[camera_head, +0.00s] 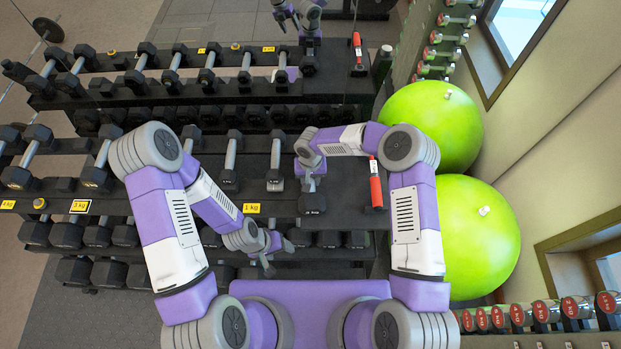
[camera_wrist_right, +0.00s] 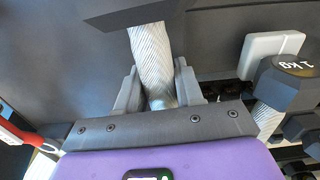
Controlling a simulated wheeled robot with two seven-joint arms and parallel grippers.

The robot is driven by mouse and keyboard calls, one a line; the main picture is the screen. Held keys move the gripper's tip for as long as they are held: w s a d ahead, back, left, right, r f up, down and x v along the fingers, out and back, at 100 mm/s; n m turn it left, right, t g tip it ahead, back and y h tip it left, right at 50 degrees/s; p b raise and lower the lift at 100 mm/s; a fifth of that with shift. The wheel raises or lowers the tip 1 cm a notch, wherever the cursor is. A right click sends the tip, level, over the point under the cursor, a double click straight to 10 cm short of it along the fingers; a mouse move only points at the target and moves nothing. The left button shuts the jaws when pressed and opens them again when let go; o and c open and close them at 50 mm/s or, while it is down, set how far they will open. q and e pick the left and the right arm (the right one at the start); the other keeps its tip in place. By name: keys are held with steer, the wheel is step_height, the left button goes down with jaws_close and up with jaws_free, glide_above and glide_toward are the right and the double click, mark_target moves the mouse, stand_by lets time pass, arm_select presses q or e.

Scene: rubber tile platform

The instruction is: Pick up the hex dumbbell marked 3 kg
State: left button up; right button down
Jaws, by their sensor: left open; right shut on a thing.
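My right gripper (camera_head: 312,184) is shut around the knurled handle of a hex dumbbell (camera_head: 312,204) at the right of the rack's middle shelf. In the right wrist view the handle (camera_wrist_right: 152,60) lies between the fingers of the right gripper (camera_wrist_right: 160,95). I cannot read the mark on the held dumbbell's dark head for certain. A yellow 3 kg tag (camera_head: 80,206) is on the shelf edge at the left, below another hex dumbbell (camera_head: 103,158). My left gripper (camera_head: 270,258) is open and empty, in front of the shelf edge.
A dumbbell marked 1 kg (camera_wrist_right: 290,80) lies beside the held one, above the yellow 1 kg tag (camera_head: 252,208). A red-handled item (camera_head: 376,190) lies close on the right. Two green balls (camera_head: 462,238) stand further right. Several dumbbells fill the other shelves.

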steer(key=shift+w+a+r, duration=0.1)
steer(key=shift+w+r, duration=0.1)
steer(key=shift+r, duration=0.15)
steer(key=shift+r+b, duration=0.75)
steer(key=shift+r, duration=4.15)
